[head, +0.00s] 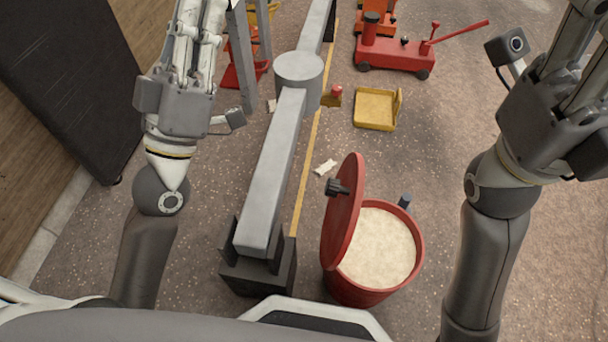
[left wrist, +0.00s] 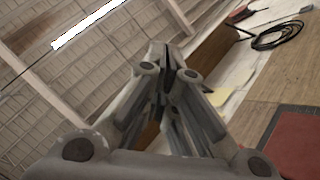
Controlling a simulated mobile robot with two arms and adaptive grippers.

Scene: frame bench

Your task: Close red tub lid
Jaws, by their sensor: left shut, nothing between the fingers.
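The red tub (head: 372,288) stands on the floor at the lower middle of the head view, with pale material inside. Its red lid (head: 343,215) stands raised on edge at the tub's left side, with a dark knob on its outer face. My left gripper (left wrist: 165,55) is shut and empty, pointing up towards the ceiling in the left wrist view. In the head view the left arm is at the left, well apart from the tub, and its fingertips are cut off at the top edge. My right arm is at the right of the tub, and its fingertips are outside the frame.
A grey beam (head: 272,170) on a black stand runs between my left arm and the tub. A yellow tray (head: 375,108) and a red floor jack (head: 395,54) lie farther back. A dark panel (head: 68,75) stands at the left. Floor right of the tub is clear.

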